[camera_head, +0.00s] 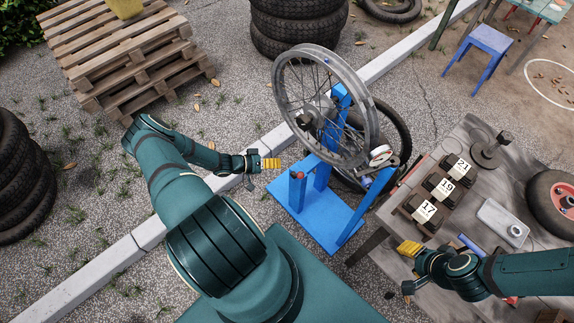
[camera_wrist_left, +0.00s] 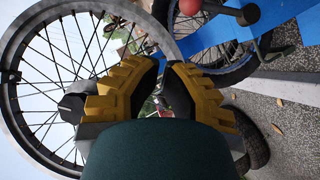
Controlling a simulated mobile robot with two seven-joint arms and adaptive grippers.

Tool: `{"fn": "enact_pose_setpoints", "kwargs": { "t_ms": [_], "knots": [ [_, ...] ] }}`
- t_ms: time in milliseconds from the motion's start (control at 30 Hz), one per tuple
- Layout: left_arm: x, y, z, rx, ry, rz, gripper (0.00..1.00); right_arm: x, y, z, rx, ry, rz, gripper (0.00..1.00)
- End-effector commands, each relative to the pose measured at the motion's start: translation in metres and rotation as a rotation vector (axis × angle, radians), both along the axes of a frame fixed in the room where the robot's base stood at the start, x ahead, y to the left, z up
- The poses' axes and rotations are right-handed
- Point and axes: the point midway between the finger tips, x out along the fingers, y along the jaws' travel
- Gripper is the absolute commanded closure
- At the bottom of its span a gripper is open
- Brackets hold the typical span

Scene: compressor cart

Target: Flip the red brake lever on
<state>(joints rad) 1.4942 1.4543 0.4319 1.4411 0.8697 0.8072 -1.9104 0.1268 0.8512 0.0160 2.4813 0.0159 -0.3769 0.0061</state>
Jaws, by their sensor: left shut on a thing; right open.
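A blue stand (camera_head: 318,215) holds a spoked wheel (camera_head: 322,107), which also fills the left of the left wrist view (camera_wrist_left: 50,85). A small red knob (camera_head: 298,174), likely the brake lever's end, shows at the top of a short blue post. In the left wrist view a red ball (camera_wrist_left: 190,6) shows at the top edge, beside a grey rod. My left gripper (camera_head: 270,163) is left of the red knob and apart from it in the picture. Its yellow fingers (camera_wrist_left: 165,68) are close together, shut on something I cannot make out. My right gripper (camera_head: 408,247) is open at the bench's left edge.
A grey bench (camera_head: 470,140) at right carries blocks numbered 17 (camera_head: 424,211), 19 and 21, and a grey box (camera_head: 503,222). A pallet stack (camera_head: 125,55) and tyres (camera_head: 298,25) stand behind. A pale kerb (camera_head: 205,193) crosses the gravel near my left arm.

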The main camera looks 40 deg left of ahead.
Motion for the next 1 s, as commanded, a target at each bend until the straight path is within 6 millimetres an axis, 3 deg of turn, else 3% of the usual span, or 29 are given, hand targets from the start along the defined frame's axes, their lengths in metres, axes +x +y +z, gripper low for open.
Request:
{"fn": "enact_pose_setpoints", "kwargs": {
  "t_ms": [100, 300, 1000],
  "knots": [
    [-0.016, 0.009, 0.008, 0.002, 0.002, 0.001, 1.0, 0.0, 0.0, 0.001, 0.0, -0.001, -0.001, 0.53],
    [-0.027, 0.015, 0.014, 0.0, 0.001, 0.001, 1.0, 0.0, 0.0, 0.002, -0.001, 0.0, -0.002, 0.53],
    [-0.028, 0.015, 0.014, 0.0, 0.0, 0.0, 1.0, 0.0, 0.0, 0.002, -0.001, 0.0, -0.002, 0.53]
  ]
}}
